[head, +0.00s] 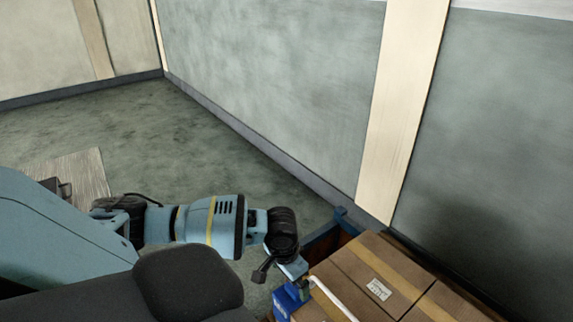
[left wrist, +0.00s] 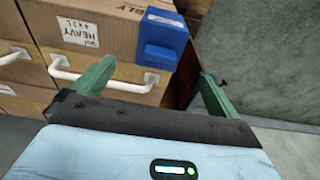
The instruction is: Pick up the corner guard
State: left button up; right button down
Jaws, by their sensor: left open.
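The blue corner guard (left wrist: 162,40) sits on the front edge of a cardboard box, at its right end. In the head view a blue part, which looks like the same corner guard (head: 287,300), shows at the bottom beside the boxes. My left gripper (left wrist: 157,76) is open, with its green fingers apart and nothing between them. The corner guard lies ahead of the gap between the fingers. In the head view the left gripper (head: 292,267) is just above the blue part, its fingers mostly hidden. My right gripper is not in view.
Taped cardboard boxes (head: 375,275) are stacked close to the wall (head: 480,150). White handles (left wrist: 100,80) stick out from their fronts. A reddish-brown panel (left wrist: 182,85) stands right of the boxes. A wooden pallet-like board (head: 75,172) lies left on otherwise open floor.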

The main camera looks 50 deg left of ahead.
aim_at(291, 290)
pick_arm(q)
jog(key=shift+w+f+b, duration=0.2)
jog(key=shift+f, duration=1.05)
jog(key=shift+w+f+b, duration=0.15)
jog(key=shift+f, duration=1.05)
jog(key=shift+w+f+b, duration=0.2)
jog(key=shift+f, duration=1.05)
jog(key=shift+s, duration=0.1)
jog(key=shift+c, duration=0.2)
jog(key=shift+f, duration=0.15)
jog(key=c, duration=1.3)
